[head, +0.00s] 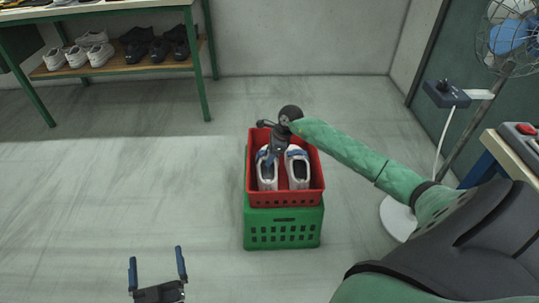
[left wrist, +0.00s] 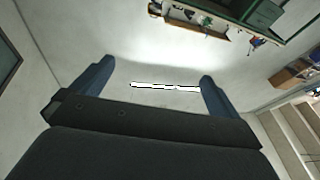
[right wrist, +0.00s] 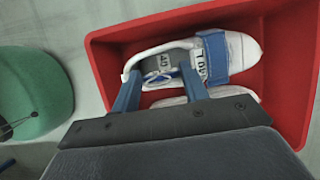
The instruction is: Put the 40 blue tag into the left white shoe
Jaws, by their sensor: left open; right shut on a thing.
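Two white shoes stand side by side in the red crate (head: 255,192). The left white shoe (head: 267,180) is partly covered by my right gripper (head: 268,157); the right white shoe (head: 299,176) is clear. In the right wrist view a white shoe (right wrist: 243,50) with a blue strap lies under the fingers. My left gripper (head: 156,261) is open and empty, low over the floor at left.
The red crate rests on a green crate (head: 283,228). A shelf table (head: 130,70) with several shoes stands at the back left. A fan (head: 510,35) and a table (head: 520,146) are at the right. The floor left of the crates is clear.

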